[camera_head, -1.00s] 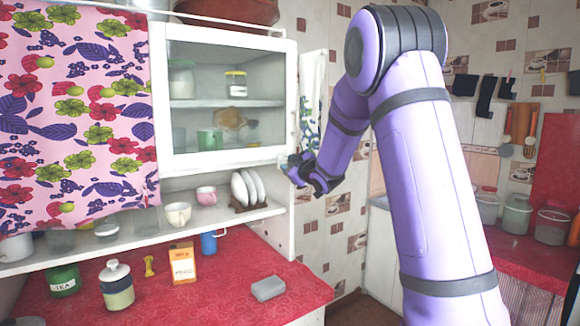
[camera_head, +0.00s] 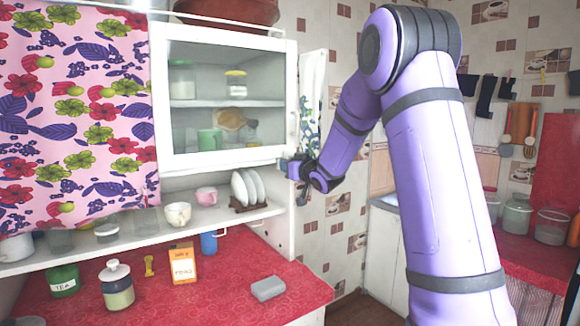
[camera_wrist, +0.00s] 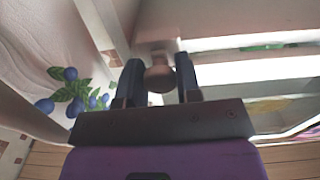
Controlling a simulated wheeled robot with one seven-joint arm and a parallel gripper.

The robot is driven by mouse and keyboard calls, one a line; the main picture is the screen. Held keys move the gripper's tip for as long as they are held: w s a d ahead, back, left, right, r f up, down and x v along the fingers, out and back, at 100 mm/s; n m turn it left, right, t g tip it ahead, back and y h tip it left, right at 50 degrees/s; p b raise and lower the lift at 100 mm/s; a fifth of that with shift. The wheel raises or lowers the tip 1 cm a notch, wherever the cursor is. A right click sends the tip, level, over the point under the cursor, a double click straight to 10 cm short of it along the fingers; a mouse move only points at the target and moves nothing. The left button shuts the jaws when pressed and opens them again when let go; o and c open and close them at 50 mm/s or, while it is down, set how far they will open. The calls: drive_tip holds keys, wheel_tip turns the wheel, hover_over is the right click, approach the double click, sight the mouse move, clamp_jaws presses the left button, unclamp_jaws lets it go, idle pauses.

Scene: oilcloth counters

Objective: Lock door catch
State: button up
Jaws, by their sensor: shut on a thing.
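The white wall cabinet has a glazed door (camera_head: 225,158) that looks closed against its frame in the head view. My gripper (camera_head: 286,165) is at the lower right corner of this door. In the wrist view, my gripper (camera_wrist: 160,88) has its two dark fingers on either side of a small rounded brownish knob (camera_wrist: 159,77), which looks like the door catch. The gripper is shut on it. In the head view the catch is hidden behind the gripper, so I cannot tell its turn angle.
Below the door, an open shelf (camera_head: 228,215) holds cups and a rack of plates (camera_head: 248,187). A box (camera_head: 182,264), jars and a grey block (camera_head: 267,288) stand on the red counter (camera_head: 225,300). A patterned towel (camera_head: 311,95) hangs right of the cabinet.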

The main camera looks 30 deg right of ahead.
drive_tip(key=shift+m, duration=0.3)
drive_tip(key=o, duration=0.9)
drive_tip(key=shift+s, duration=0.1)
drive_tip(key=s, duration=1)
drive_tip(key=shift+s+d, duration=0.15)
drive_tip(key=shift+s, duration=0.2)
